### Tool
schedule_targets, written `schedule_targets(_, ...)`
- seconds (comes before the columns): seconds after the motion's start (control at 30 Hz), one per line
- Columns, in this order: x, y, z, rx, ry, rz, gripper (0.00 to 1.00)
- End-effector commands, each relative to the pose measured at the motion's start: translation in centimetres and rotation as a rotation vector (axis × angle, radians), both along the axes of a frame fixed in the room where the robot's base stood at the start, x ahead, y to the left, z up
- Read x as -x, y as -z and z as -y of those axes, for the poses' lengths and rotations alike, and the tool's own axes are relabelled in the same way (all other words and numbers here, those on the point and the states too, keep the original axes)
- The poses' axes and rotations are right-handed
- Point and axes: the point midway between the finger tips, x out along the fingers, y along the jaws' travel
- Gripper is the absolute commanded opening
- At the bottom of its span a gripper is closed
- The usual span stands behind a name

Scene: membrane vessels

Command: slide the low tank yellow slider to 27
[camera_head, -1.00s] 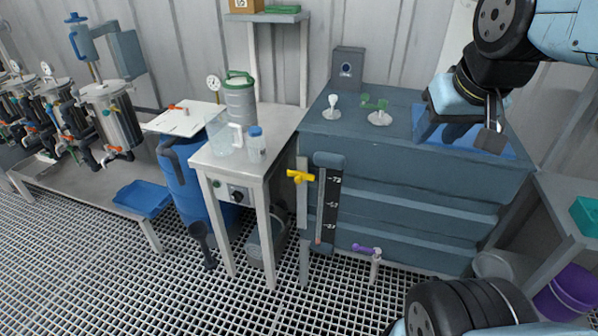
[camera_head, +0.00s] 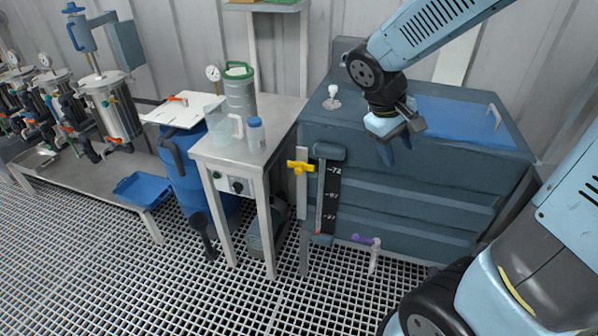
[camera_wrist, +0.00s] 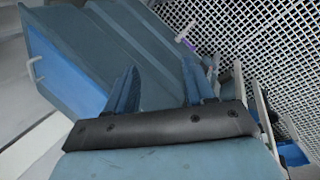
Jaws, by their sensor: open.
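The yellow slider (camera_head: 299,166) sits on an upright pale rail (camera_head: 301,196) at the front left of the low blue-grey tank (camera_head: 400,185). It is near the top of the rail, about level with the 72 mark. A dark scale (camera_head: 328,195) beside it reads 72, a blurred middle mark, and 27 near the bottom. My gripper (camera_head: 400,148) is above the tank's top front area, to the right of and higher than the slider. In the wrist view my gripper (camera_wrist: 160,88) has its two fingers apart with nothing between them. The slider cannot be made out in the wrist view.
A purple-handled valve (camera_head: 366,240) stands low in front of the tank. A steel table (camera_head: 245,155) with a jug and a blue-capped bottle is left of the rail. A white-topped knob (camera_head: 332,97) stands on the tank top. Space before the rail is open.

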Motion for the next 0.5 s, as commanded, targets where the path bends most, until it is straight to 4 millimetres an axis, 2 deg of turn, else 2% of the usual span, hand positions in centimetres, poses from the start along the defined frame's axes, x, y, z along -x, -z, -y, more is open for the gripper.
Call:
schedule_targets(0.1, -1.5, 2.2, -0.9, 0.105, -0.083, -0.058, 0.54)
schedule_targets(0.5, -6.2, 8.7, -4.6, 0.481, -0.388, -0.175, 0.54)
